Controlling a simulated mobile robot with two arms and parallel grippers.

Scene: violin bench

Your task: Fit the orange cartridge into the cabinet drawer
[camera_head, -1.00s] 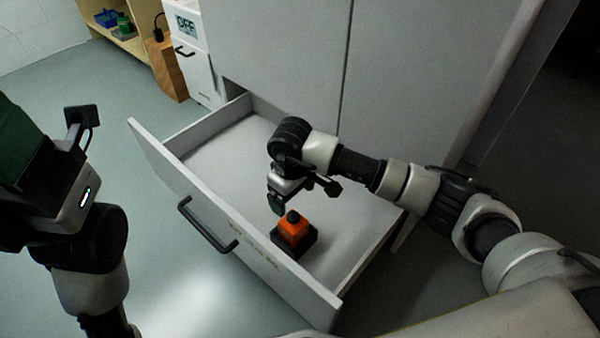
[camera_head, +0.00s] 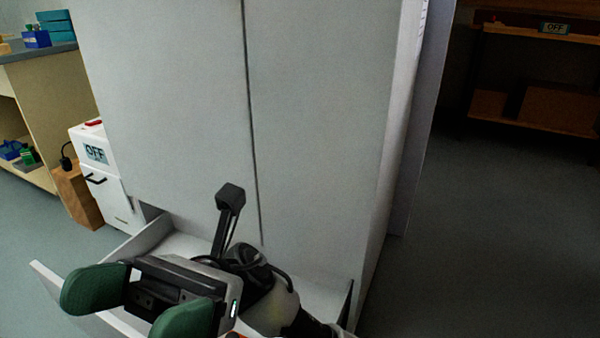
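The cabinet drawer (camera_head: 145,240) stands pulled out at the bottom of the view. Its left side wall, part of its floor and a piece of its front panel show; the rest is behind my arm or below the view. My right gripper (camera_head: 140,304) is raised in front of the drawer, its two green fingers wide apart with nothing between them. My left gripper is not in view.
The tall grey cabinet (camera_head: 310,110) fills the middle. At right are open floor (camera_head: 480,240) and a dark shelf (camera_head: 540,45).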

